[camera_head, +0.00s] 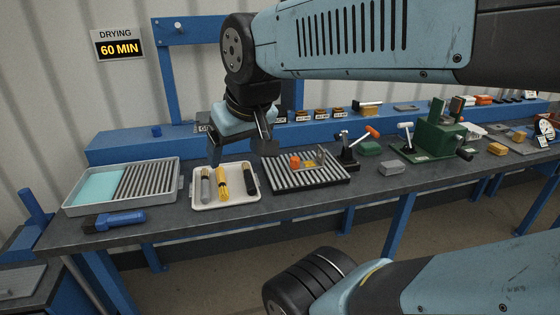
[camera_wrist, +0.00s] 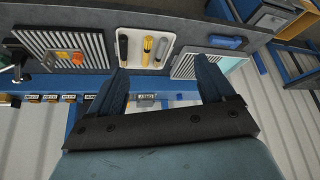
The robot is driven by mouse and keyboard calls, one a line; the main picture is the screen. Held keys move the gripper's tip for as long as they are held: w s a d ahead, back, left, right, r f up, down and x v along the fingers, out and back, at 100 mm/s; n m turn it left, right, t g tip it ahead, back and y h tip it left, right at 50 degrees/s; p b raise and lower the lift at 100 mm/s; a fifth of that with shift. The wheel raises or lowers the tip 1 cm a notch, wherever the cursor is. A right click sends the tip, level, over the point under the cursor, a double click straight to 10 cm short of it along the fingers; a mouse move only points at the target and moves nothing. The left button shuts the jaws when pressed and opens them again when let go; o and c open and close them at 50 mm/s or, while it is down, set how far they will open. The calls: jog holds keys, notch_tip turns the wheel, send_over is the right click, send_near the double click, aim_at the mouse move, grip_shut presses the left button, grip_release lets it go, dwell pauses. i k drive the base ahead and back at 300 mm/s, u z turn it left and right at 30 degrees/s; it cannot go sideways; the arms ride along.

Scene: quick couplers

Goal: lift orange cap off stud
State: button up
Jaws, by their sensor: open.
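The orange cap (camera_head: 295,161) stands on a black-and-grey ribbed rack (camera_head: 335,179) on the workbench. A small yellow and grey fitting (camera_head: 311,162) is close to its right. The stud is not visible to me; the cap may hide it. The cap also shows in the wrist view (camera_wrist: 77,58), left of both fingers, on the ribbed rack (camera_wrist: 30,36). My gripper (camera_head: 240,150) is open and empty, left of the cap and above the bench near the white tray. In the wrist view my gripper (camera_wrist: 161,66) has its two fingers wide apart.
A white tray (camera_head: 206,202) with several brushes and handles lies left of the rack. A tray with ribs and a teal pad (camera_head: 95,187) and a blue tool (camera_head: 112,219) are farther left. An orange-handled clamp (camera_head: 349,152) and a green machine (camera_head: 437,137) stand to the right.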

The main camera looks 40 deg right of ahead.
aim_at(295, 161)
jog(key=z, duration=0.05)
jog(key=k, duration=0.5)
jog(key=z, duration=0.75)
jog(key=i, duration=0.25)
jog(key=z, duration=0.9)
jog(key=k, duration=0.6)
jog(key=z, duration=0.2)
jog(key=i, duration=0.6)
jog(key=u, duration=0.15)
